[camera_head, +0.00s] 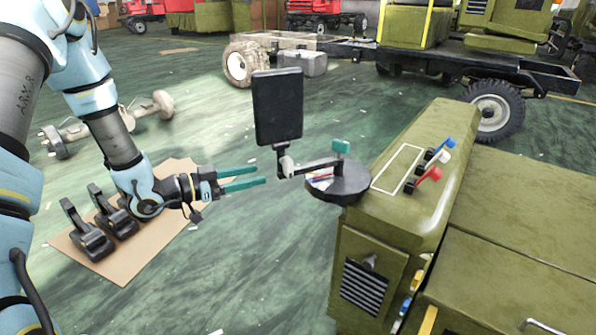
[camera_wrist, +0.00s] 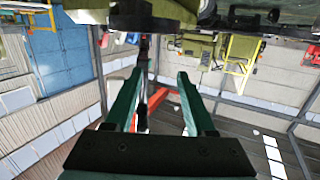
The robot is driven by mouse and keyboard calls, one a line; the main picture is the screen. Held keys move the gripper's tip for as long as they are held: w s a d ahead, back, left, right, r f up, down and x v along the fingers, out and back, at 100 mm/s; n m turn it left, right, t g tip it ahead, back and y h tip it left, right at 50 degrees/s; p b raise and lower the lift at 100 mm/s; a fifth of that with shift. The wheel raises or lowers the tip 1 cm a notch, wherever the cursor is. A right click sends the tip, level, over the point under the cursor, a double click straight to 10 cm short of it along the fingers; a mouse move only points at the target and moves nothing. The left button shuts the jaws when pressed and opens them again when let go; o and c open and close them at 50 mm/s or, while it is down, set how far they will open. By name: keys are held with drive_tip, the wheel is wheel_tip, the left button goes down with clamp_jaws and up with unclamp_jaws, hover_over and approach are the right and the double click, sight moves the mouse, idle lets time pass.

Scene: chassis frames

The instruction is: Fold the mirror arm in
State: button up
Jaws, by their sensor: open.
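The mirror arm (camera_head: 318,164) is a dark bar sticking out to the left from a round black base (camera_head: 345,184) on the olive vehicle body. It carries an upright black mirror (camera_head: 277,107) at its outer end. In the wrist view the open fingers (camera_wrist: 161,74) frame no clearly held thing. Contact cannot be told there.
The olive body (camera_head: 410,150) carries blue, white and red levers (camera_head: 430,175) right of the base. Black parts (camera_head: 90,232) lie on a cardboard sheet (camera_head: 125,262) at lower left. An axle (camera_head: 100,130) and a partial chassis (camera_head: 285,55) stand behind. Green floor is clear below the gripper.

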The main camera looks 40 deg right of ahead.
sight(298, 167)
drive_tip(key=shift+s+d+r+m+g+h, duration=0.1)
drive_tip(key=shift+s+d+m+g+h, duration=0.1)
drive_tip(key=shift+s+g, duration=0.3)
drive_tip(key=shift+s+d+r+m+g+h, duration=0.1)
drive_tip(key=shift+s+m+g+h, duration=0.15)
drive_tip(key=shift+s, duration=0.45)
drive_tip(key=p+x, duration=0.2)
drive_tip(key=x, duration=0.7)
drive_tip(key=shift+s+r, duration=0.1)
drive_tip(key=shift+s, duration=0.05)
drive_tip(key=shift+p+x, duration=0.4)
drive_tip(key=shift+x, duration=0.35)
clamp_jaws()
